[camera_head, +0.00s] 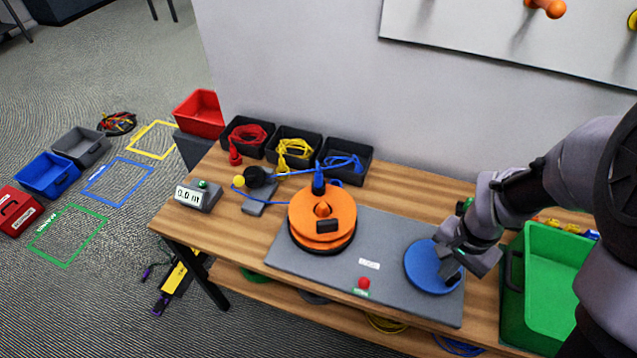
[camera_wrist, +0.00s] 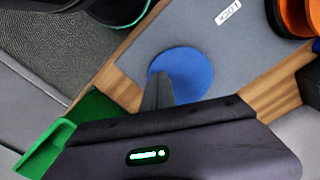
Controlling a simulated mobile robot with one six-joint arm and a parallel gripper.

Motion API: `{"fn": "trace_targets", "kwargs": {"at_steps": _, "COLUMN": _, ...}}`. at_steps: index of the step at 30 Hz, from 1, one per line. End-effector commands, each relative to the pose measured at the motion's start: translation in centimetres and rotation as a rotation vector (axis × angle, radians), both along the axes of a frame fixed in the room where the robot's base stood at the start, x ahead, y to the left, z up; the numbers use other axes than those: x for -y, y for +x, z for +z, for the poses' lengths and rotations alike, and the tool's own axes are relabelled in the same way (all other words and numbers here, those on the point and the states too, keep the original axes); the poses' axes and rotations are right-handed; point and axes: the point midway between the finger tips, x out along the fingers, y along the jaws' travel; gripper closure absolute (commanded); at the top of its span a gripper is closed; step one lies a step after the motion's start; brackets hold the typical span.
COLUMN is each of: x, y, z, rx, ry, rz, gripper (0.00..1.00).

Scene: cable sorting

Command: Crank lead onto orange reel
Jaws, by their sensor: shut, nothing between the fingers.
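The orange reel (camera_head: 318,232) stands on a grey base plate (camera_head: 385,237), with a dark block on its top face. A blue plug (camera_head: 319,181) shows at the reel's back edge. A thin blue lead (camera_head: 290,173) runs between the reel and a small black guide (camera_head: 257,178). A blue disc (camera_head: 425,268) sits at the plate's right end and also shows in the wrist view (camera_wrist: 188,70). My gripper (camera_head: 455,277) is shut and empty, at the disc's right side. In the wrist view its fingers (camera_wrist: 158,92) overlap the disc; I cannot tell whether they touch it.
A meter (camera_head: 197,195) reads 0.0 m. Three black bins (camera_head: 345,175) of red, yellow and blue cable line the wall. A red button (camera_head: 364,283) and a LOCK label (camera_head: 369,264) are on the plate. A green bin (camera_head: 555,290) stands close right of my gripper.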

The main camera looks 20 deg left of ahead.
Motion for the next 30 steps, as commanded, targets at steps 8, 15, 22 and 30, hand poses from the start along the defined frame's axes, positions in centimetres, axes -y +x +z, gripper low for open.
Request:
{"fn": "trace_targets", "kwargs": {"at_steps": 8, "x": 0.0, "y": 0.0, "z": -2.8, "rx": 0.000, "ry": 0.000, "rz": 0.000, "gripper": 1.00}}
{"fn": "trace_targets", "kwargs": {"at_steps": 15, "x": 0.0, "y": 0.0, "z": -4.8, "rx": 0.000, "ry": 0.000, "rz": 0.000, "gripper": 1.00}}
{"fn": "trace_targets", "kwargs": {"at_steps": 22, "x": 0.0, "y": 0.0, "z": -5.4, "rx": 0.000, "ry": 0.000, "rz": 0.000, "gripper": 1.00}}
{"fn": "trace_targets", "kwargs": {"at_steps": 30, "x": 0.8, "y": 0.2, "z": -5.3, "rx": 0.000, "ry": 0.000, "rz": -0.002, "gripper": 1.00}}
